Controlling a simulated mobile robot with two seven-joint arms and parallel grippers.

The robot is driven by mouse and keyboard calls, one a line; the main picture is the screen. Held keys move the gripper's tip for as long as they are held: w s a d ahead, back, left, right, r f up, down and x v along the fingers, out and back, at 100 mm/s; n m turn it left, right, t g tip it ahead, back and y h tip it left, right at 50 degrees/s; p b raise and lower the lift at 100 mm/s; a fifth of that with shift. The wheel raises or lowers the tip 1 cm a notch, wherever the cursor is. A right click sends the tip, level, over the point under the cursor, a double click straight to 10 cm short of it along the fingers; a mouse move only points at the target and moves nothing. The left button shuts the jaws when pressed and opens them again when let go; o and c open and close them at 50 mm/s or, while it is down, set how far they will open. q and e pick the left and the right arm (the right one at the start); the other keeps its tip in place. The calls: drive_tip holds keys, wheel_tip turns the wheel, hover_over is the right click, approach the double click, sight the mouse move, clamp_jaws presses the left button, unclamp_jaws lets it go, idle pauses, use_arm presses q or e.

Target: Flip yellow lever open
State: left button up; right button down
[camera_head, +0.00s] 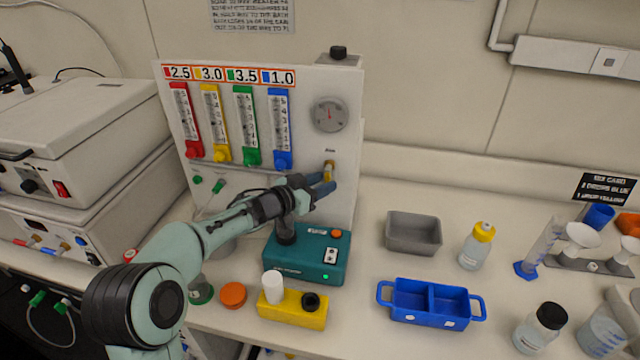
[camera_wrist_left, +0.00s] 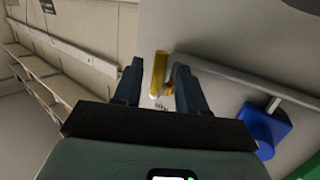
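The yellow lever (camera_head: 329,168) is a small yellow piece on the lower right of the white upright panel (camera_head: 345,145), below the round gauge. In the left wrist view, the lever (camera_wrist_left: 160,72) shows upright between the two dark fingers, nearer the right one. My left gripper (camera_head: 327,182) is at the panel's lower right, with its fingers apart and its tips at the lever. In the left wrist view my left gripper (camera_wrist_left: 157,88) is open, with a gap to the left of the lever. Whether the right finger touches it I cannot tell. My right gripper is not in view.
Flow meters with red, yellow, green and blue knobs (camera_head: 283,158) line the panel left of the lever. A teal device (camera_head: 310,262) stands below my arm. A grey bin (camera_head: 413,232) and a blue tray (camera_head: 430,302) stand to the right.

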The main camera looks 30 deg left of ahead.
use_arm(q)
drive_tip(key=shift+s, duration=0.1)
drive_tip(key=v, duration=1.3)
drive_tip(key=shift+b, duration=0.35)
drive_tip(key=shift+a, duration=0.1)
